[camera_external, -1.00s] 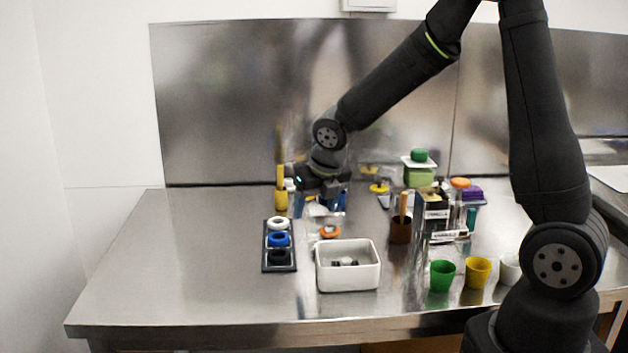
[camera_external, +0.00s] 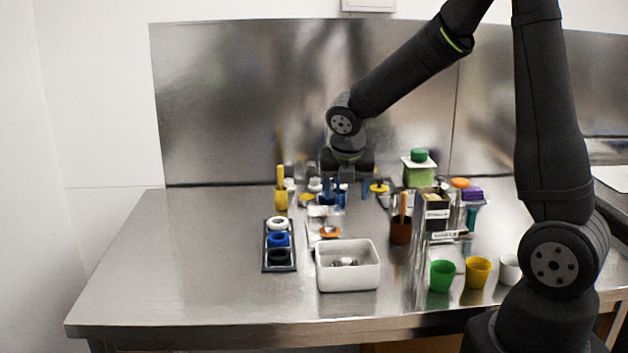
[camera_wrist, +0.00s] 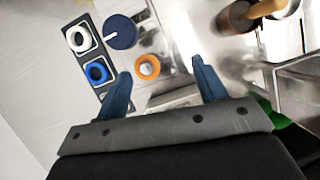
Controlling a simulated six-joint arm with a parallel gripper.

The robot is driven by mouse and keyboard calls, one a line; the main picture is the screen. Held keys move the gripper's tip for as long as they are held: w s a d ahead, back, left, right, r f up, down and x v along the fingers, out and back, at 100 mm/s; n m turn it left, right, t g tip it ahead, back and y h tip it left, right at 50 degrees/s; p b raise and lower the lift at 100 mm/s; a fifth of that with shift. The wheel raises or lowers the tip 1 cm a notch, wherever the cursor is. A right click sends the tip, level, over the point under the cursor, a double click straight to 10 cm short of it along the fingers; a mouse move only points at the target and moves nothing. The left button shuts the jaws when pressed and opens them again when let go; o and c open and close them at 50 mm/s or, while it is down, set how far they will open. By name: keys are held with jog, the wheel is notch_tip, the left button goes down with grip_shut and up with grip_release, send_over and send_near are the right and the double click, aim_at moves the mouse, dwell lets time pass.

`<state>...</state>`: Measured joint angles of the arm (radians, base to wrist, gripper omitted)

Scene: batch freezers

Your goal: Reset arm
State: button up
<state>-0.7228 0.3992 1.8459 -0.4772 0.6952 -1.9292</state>
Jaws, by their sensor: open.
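My gripper (camera_external: 347,186) is above the back middle of the steel table in the external view, with its fingers pointing down. In the wrist view my gripper (camera_wrist: 160,85) shows two blue fingers spread wide apart with nothing held between them. Beyond the fingertips an orange ring (camera_wrist: 147,67) and a round dark-blue knob (camera_wrist: 120,32) with a white mark lie below. The orange ring also shows in the external view (camera_external: 329,232), in front of my gripper and behind the white bin.
A black tray (camera_external: 267,262) holds white, blue and black rings. A white bin (camera_external: 347,279), a brown cup (camera_external: 401,233), a clear rack (camera_external: 436,250), a green cup (camera_external: 442,275) and a yellow cup (camera_external: 478,272) stand nearby. The table's left side (camera_external: 170,265) is clear.

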jog(key=w+d+r+m+g+h, duration=0.1)
jog(key=d+r+m+g+h, duration=0.1)
jog(key=d+m, duration=0.5)
jog(key=m+h, duration=0.1)
jog(key=m, duration=0.3)
jog(key=shift+w+r+m+g, duration=0.3)
jog(key=shift+w+g, duration=0.1)
jog(key=shift+d, duration=0.1)
jog(key=s+a+f+n+t+y, duration=0.2)
jog(key=a+n, duration=0.5)
jog(key=n, duration=0.5)
jog(key=shift+a+f+n+t+y, duration=0.3)
jog(key=shift+a+f+y, duration=0.1)
jog(key=shift+y, duration=0.3)
jog(key=shift+d, duration=0.1)
